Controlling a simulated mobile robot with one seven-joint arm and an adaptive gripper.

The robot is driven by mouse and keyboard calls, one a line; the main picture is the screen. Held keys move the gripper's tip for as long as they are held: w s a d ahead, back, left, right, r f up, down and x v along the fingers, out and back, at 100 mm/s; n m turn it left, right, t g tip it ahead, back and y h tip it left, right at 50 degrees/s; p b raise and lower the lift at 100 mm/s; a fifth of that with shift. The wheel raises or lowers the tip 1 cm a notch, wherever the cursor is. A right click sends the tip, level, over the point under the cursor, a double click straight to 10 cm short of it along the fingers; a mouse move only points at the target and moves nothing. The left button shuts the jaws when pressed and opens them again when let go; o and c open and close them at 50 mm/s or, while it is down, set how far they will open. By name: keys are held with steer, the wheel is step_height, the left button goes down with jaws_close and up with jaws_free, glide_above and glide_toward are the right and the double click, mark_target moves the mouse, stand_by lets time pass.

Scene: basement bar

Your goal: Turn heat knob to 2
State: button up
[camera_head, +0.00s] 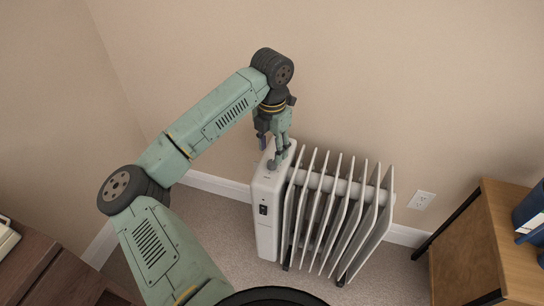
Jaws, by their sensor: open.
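A white oil-filled radiator heater (266,215) stands on the carpet against the wall, with several fins on its right side. Its heat knob (272,164) is a small grey round part on the top of the control housing. My gripper (272,150) points down just above the top of the housing, close to the knob. Its fingers are apart, and the right one is very near the knob; I cannot tell whether they touch. The knob's markings and setting are too small to read.
A wooden table (480,245) with a dark blue object (530,212) stands at the right. A dark brown cabinet (55,275) is at the lower left. A wall outlet (421,200) is right of the heater. The wall is close behind the heater.

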mark_target(272, 162)
step_height(272, 162, down, 5)
steer(key=shift+r, duration=0.1)
stand_by(0.3)
jaws_close()
stand_by(0.5)
